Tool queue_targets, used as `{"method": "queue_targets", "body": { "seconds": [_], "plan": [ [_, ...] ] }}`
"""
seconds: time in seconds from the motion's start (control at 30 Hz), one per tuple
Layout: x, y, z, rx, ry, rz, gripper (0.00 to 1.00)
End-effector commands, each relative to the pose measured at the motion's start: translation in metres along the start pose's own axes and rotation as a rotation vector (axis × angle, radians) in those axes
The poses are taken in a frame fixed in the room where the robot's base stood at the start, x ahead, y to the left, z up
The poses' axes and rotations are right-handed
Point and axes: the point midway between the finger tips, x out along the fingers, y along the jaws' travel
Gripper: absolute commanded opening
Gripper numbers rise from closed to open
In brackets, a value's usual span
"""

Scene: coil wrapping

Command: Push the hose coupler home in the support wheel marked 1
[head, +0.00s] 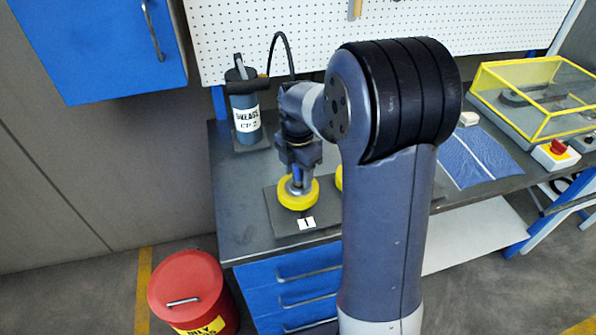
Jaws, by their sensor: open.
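The support wheel marked 1 is a yellow ring (298,203) on a dark base plate (272,212) on the bench. A white label with a 1 (306,223) lies at its front. My gripper (297,182) points down right over the centre of this wheel, its fingers open. A grey metal part shows between the fingertips and the wheel; I cannot tell whether it is the coupler or the wheel's hub. A black hose (283,38) arches up from the grease pump (245,112) and passes down behind my arm. The hose coupler is not clearly visible.
A second yellow wheel (339,178) is mostly hidden behind my arm. On the right are a blue cloth (478,157), a yellow-framed clear guard (540,95) and a red stop button (558,147). A red bin (188,290) stands on the floor. The bench's left front is clear.

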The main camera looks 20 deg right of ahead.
Motion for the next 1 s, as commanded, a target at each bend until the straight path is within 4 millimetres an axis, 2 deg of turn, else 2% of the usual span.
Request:
{"method": "queue_targets", "body": {
  "seconds": [0.17, 0.27, 0.6, 0.7, 0.83, 1.0],
  "plan": [
    [-0.004, 0.000, 0.000, 0.000, 0.000, 0.001, 0.50],
    [-0.015, 0.001, 0.000, 0.000, -0.001, 0.003, 0.50],
    [-0.082, 0.001, 0.000, 0.000, -0.002, 0.004, 0.50],
    [-0.095, 0.001, 0.000, 0.000, -0.002, 0.003, 0.50],
    [-0.106, 0.000, 0.000, 0.000, -0.001, 0.001, 0.50],
    [-0.108, 0.000, 0.000, 0.000, 0.000, 0.000, 0.50]
  ]
}}
